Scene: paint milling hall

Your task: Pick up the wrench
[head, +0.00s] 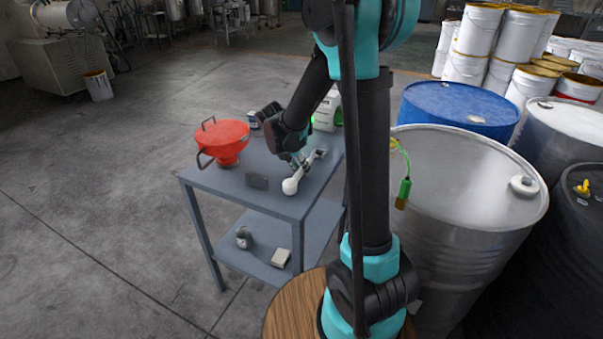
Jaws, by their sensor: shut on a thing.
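The wrench appears to be the long pale tool (291,186) on the grey cart's top (230,187). It has a rounded white near end and reaches back and to the right, to a greyer far end. My gripper (301,168) points down over the middle of the tool, with its fingers shut on it. The fingers hide part of its shaft. The tool looks to be at or just above the cart's surface; I cannot tell if it is clear of it.
A steel drum (465,180) and a blue drum (458,108) stand right. Floor is free left.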

